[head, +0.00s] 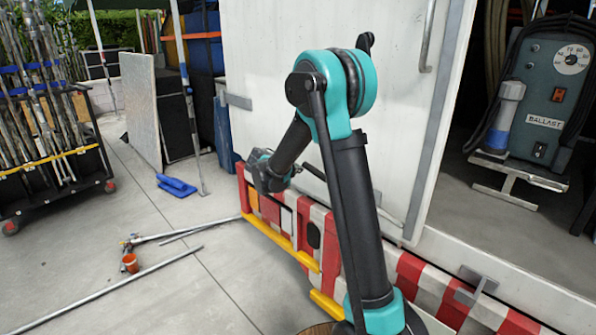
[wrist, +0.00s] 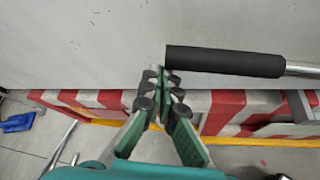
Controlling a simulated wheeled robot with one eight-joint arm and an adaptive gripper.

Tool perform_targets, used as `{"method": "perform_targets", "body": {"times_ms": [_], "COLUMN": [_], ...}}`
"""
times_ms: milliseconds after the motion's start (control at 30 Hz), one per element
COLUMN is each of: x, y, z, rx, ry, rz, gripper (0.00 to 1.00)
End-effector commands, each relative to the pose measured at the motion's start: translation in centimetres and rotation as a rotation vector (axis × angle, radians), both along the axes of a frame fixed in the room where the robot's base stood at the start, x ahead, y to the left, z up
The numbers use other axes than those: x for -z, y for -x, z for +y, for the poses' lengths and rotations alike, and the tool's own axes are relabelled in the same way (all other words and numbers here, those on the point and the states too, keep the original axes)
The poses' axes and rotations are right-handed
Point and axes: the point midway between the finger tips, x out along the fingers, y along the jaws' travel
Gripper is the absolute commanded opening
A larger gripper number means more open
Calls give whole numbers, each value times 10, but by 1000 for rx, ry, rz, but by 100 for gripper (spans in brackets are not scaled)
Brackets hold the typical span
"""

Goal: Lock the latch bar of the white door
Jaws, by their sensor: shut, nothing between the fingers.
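The white door (head: 270,60) stands upright behind my arm in the head view and fills the top of the wrist view (wrist: 90,40). The latch bar is a metal rod with a black grip (wrist: 225,62), lying nearly level across the door in the wrist view. In the head view its metal part (head: 390,218) shows low on the door, partly hidden by my arm. My gripper (wrist: 162,78) is shut and empty, its fingertips just below the left end of the black grip. I cannot tell whether they touch it.
A red-and-white striped bumper (head: 410,270) with yellow edging runs below the door. A ballast unit (head: 545,90) stands in the open bay at right.

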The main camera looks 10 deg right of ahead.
Motion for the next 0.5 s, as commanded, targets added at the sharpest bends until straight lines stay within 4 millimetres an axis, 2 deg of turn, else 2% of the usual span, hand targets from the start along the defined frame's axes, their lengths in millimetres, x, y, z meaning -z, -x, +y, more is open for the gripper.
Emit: {"method": "perform_targets", "body": {"times_ms": [167, 267, 500], "x": [-16, -32, -85], "y": [3, 6, 22], "z": [-2, -5, -16], "rx": [0, 0, 1], "ry": [-30, -63, -179], "rz": [-43, -88, -248], "gripper": [0, 0, 0]}}
